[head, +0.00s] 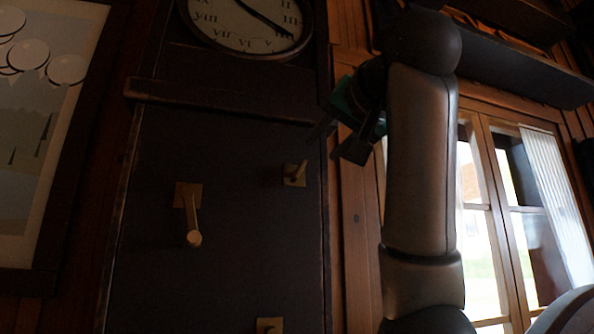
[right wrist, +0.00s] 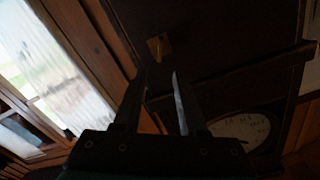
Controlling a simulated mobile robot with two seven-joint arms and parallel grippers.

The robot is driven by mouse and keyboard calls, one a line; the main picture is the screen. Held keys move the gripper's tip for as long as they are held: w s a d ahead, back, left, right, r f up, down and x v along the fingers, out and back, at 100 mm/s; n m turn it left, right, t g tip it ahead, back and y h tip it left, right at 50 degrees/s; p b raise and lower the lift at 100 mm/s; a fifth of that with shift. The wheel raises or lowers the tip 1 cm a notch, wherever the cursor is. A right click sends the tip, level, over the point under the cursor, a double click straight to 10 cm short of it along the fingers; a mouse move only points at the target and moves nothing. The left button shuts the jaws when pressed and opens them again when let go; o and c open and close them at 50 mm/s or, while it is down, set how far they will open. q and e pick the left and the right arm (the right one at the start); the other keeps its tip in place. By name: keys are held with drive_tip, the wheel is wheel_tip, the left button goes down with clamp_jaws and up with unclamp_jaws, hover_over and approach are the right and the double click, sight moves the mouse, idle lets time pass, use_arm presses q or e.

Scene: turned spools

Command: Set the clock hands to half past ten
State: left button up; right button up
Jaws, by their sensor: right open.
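The clock (head: 245,42) is at the top of the head view, with a pale dial and dark Roman numerals. Its upper part is cut off by the frame. A dark clock hand (head: 268,20) slants down to the right, its tip near the IIII; I cannot make out the second hand separately. My right gripper (head: 338,142) is open and empty, below and right of the dial, apart from it. In the right wrist view its two fingers (right wrist: 160,85) stand apart, and part of the dial (right wrist: 240,130) shows beside them. My left gripper is not in view.
Brass pegs on square plates stick out of the dark clock case: one left (head: 194,237), one upper right (head: 294,175), one at the bottom edge (head: 269,325). A framed picture (head: 38,150) hangs at left. A window (head: 500,215) and dark shelf (head: 500,55) are at right.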

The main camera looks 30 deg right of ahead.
drive_tip(key=p, duration=0.2)
approach(301, 169)
drive_tip(key=w, duration=0.2)
drive_tip(key=p+x, duration=0.1)
drive_tip(key=x, duration=0.1)
drive_tip(key=p+x, duration=0.1)
drive_tip(key=x, duration=0.2)
drive_tip(key=p+x, duration=0.1)
drive_tip(key=x, duration=0.2)
drive_tip(key=shift+s+d+r, duration=0.1)
drive_tip(key=shift+s+d, duration=0.05)
drive_tip(key=shift+d, duration=0.15)
drive_tip(key=shift+w+d+p, duration=0.1)
drive_tip(key=shift+w+p, duration=0.2)
drive_tip(key=shift+w, duration=0.2)
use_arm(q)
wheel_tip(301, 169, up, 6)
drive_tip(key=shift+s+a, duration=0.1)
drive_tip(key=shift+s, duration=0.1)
use_arm(e)
drive_tip(key=shift+c, duration=0.3)
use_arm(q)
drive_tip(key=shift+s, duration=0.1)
use_arm(e)
clamp_jaws()
